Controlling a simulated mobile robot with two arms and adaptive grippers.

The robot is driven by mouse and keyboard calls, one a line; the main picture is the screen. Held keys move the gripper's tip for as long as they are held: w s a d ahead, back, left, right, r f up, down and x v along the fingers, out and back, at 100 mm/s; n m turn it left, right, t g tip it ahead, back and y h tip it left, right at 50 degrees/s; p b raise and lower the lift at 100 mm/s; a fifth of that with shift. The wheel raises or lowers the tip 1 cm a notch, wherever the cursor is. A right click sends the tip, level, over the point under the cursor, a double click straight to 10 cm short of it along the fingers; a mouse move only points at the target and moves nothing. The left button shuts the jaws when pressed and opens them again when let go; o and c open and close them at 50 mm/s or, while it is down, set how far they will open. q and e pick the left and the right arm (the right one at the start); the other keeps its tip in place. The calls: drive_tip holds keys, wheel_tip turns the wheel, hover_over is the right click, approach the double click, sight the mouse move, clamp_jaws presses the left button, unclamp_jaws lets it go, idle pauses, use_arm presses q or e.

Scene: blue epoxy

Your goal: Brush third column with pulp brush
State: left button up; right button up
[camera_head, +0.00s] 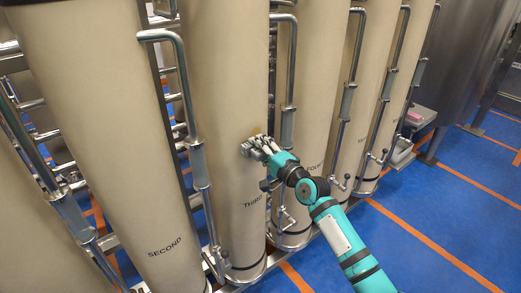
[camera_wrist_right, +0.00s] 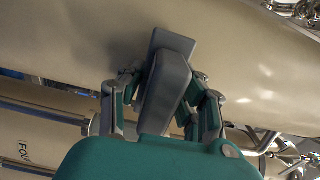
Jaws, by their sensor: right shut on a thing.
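The third column (camera_head: 225,100) is a tall beige cylinder labelled THIRD, in the middle of the head view. My right gripper (camera_head: 258,147) is at its right front side, above the label. In the right wrist view my right gripper (camera_wrist_right: 160,105) is shut on a grey block-like brush (camera_wrist_right: 172,65). The brush lies against or very close to the beige column surface (camera_wrist_right: 80,35); I cannot tell whether it touches. In the head view the brush is mostly hidden by the gripper. My left gripper is not in view.
The second column (camera_head: 100,120) stands to the left and the fourth column (camera_head: 312,120) to the right. Metal pipes with valve handles (camera_head: 188,110) run between the columns. The blue floor (camera_head: 440,215) with orange lines is open at the right.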

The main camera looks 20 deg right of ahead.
drive_tip(key=shift+w+a, duration=0.15)
drive_tip(key=shift+w, duration=0.2)
